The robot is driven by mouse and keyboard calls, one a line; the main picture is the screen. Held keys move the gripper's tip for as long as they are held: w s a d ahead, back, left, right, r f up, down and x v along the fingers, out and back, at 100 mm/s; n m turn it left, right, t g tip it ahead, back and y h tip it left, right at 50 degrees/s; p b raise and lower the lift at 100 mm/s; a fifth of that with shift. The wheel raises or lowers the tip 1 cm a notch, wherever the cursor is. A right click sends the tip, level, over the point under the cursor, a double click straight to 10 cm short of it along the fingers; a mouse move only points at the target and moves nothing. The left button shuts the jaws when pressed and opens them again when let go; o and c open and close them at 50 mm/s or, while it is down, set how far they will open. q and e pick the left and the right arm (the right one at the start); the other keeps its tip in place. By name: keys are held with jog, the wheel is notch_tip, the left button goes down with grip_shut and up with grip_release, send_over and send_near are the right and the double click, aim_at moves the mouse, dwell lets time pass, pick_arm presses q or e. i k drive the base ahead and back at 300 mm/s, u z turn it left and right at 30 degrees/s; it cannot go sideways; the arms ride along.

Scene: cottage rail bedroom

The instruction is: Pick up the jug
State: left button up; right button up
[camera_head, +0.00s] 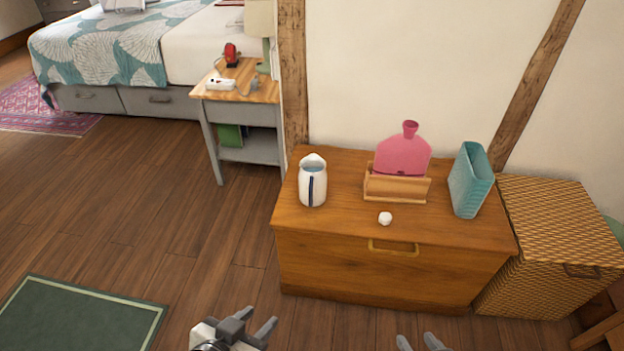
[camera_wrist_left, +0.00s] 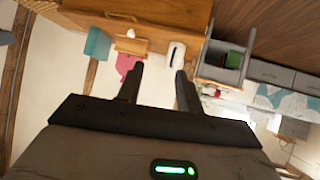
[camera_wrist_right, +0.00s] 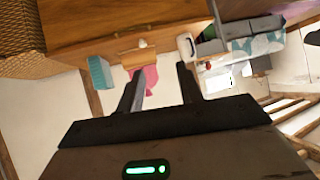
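The jug (camera_head: 313,182) is white with a dark blue handle stripe facing me. It stands upright on the left part of a wooden chest (camera_head: 340,262). The jug also shows upside down in the left wrist view (camera_wrist_left: 175,55) and in the right wrist view (camera_wrist_right: 185,46). My left gripper (camera_head: 262,328) is low in front of the chest's left side, apart from the jug, open and empty. My right gripper (camera_head: 420,342) is at the bottom edge of the head view, open and empty, also apart from the jug.
Right of the jug are a pink bottle-shaped object (camera_head: 403,155) in a wooden holder (camera_head: 396,188), a small white object (camera_head: 385,218) and a teal container (camera_head: 470,182). A wicker basket (camera_head: 555,230) stands right of the chest, a nightstand (camera_head: 240,90) behind left.

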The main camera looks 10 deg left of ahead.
aim_at(313, 177)
jog(key=k, duration=0.65)
jog(key=u, duration=0.45)
jog(key=i, duration=1.7)
jog(key=z, duration=1)
